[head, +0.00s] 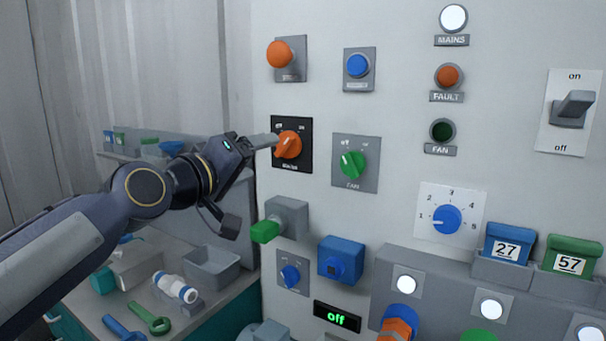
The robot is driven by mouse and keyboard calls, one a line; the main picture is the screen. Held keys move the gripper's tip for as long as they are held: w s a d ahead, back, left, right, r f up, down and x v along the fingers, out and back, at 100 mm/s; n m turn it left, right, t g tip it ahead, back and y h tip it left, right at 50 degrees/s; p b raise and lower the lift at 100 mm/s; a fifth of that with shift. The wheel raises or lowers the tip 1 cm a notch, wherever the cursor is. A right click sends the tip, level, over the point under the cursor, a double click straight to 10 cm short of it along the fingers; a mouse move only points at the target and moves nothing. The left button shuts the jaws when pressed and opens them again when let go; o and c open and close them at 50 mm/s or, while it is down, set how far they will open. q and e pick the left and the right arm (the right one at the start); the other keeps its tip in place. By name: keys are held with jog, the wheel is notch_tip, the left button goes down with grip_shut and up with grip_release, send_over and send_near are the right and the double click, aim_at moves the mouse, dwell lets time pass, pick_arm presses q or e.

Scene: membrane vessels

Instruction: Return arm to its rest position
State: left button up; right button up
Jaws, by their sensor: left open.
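My left arm (145,188) comes in from the left, stretched out toward the control panel (400,150). My left gripper (248,180) is open and empty. Its upper finger points at the orange rotary knob (289,146) on a black plate and overlaps the knob's left edge in the head view; I cannot tell whether they touch. My right arm and gripper are not in view.
Left of the panel, a workbench holds a grey bin (212,268), a blue-and-white bottle (175,288) and wrenches (150,318).

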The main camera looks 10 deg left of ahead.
pick_arm(q)
jog(key=s+f+m+g+y+p, duration=0.1)
jog(key=s+f+g, duration=0.4)
jog(key=s+f, duration=0.9)
jog(key=s+a+f+m+g+y+p, duration=0.1)
jog(key=s+f+m+g, duration=0.2)
jog(key=s+f, duration=1)
notch_tip(320, 180, down, 8)
jog(key=g, duration=0.3)
jog(key=shift+s+f, duration=0.25)
jog(key=shift+s, duration=0.15)
